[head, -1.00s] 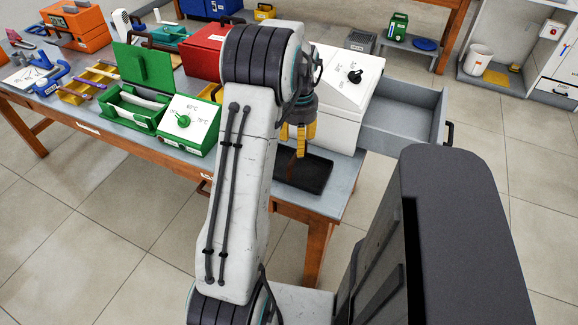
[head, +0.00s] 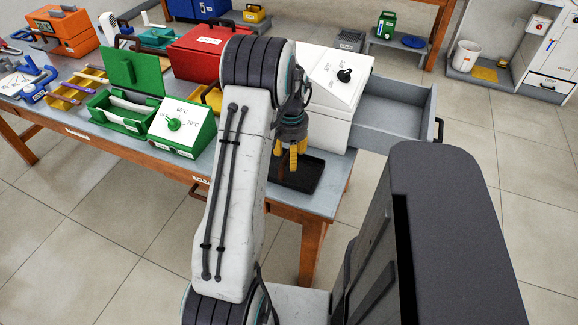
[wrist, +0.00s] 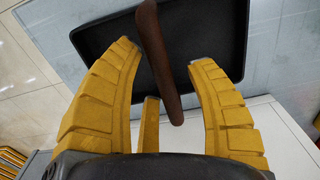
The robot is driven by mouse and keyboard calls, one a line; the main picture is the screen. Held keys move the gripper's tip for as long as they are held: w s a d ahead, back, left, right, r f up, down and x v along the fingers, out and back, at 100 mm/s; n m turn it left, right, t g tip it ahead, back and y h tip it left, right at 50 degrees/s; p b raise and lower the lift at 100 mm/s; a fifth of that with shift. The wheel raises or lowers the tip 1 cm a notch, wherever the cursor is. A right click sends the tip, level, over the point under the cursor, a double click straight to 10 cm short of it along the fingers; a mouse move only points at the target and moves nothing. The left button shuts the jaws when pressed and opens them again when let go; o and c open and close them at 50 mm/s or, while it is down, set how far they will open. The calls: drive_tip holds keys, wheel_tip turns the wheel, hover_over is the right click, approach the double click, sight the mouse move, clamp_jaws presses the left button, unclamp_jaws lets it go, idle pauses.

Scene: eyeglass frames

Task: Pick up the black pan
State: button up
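The black pan (head: 309,176) lies on the near right corner of the grey workbench, in front of the white box. In the wrist view the pan (wrist: 215,35) is a flat dark tray with a raised rim, and its brown handle (wrist: 155,55) points toward my gripper. My gripper (head: 290,160) is just over the pan, with its yellow fingers pointing down. In the wrist view my gripper (wrist: 163,55) is open, with the handle between its spread fingers and no clear contact on either side. My arm and gripper hide part of the pan in the head view.
The white box (head: 330,90) with a black knob stands right behind the pan, and an open grey drawer (head: 395,110) juts out to its right. A green box with a dial (head: 180,128) and a red case (head: 205,55) stand to the left.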

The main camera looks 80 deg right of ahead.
clamp_jaws()
drive_tip(key=shift+r, duration=0.2)
idle(0.4)
wheel_tip(320, 180, up, 10)
drive_tip(key=shift+f, duration=0.1)
idle(0.4)
